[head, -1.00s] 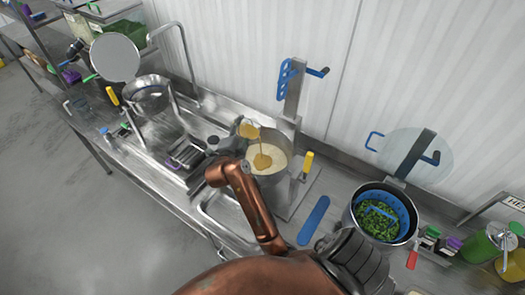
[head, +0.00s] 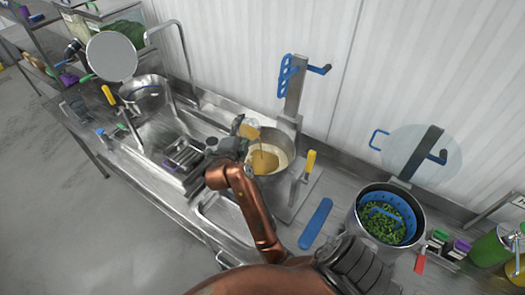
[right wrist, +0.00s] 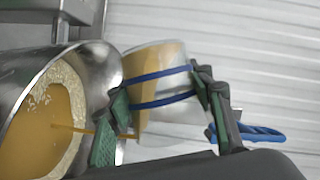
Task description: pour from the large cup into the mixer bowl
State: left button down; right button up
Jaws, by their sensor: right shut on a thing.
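The large cup (head: 250,131) is clear, with blue bands, and holds amber liquid. My right gripper (head: 238,135) is shut on it; in the right wrist view both fingers (right wrist: 165,97) clasp the cup (right wrist: 175,60) around its sides. The cup is tilted above the mixer bowl (head: 287,182), and a thin amber stream falls from its lip into the bowl. In the right wrist view the steel bowl (right wrist: 103,72) holds pale rice grains around a wide amber pool (right wrist: 40,125). My left gripper is not in view.
A pot (head: 352,222) with a blue basket of green vegetables stands at the right. A blue paddle-like tool (head: 316,222) lies between it and the bowl. Green jars (head: 490,247) stand far right.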

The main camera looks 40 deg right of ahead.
jog(key=shift+f+b, duration=0.15)
jog(key=shift+b, duration=0.8)
jog(key=shift+s+m, duration=0.2)
jog(key=shift+m, duration=0.1)
jog(key=shift+s+d+f+m+t+b, duration=0.1)
jog(key=shift+s+f+m+t+b, duration=0.05)
jog(key=shift+s+m+t+b, duration=0.15)
jog(key=shift+s+d+f+m+t+b, duration=0.1)
jog(key=shift+s+m+t+b, duration=0.1)
jog(key=shift+s+m, duration=0.2)
jog(key=shift+s+d+r+m+t+h+b, duration=0.15)
jog(key=shift+r+m+h, duration=0.15)
jog(key=shift+m, duration=0.2)
jog(key=shift+s+a+r+m+t+h+b, duration=0.15)
jog(key=shift+r+m+h, duration=0.15)
jog(key=shift+m, duration=0.2)
dwell(0.7)
jog(key=shift+d, duration=0.1)
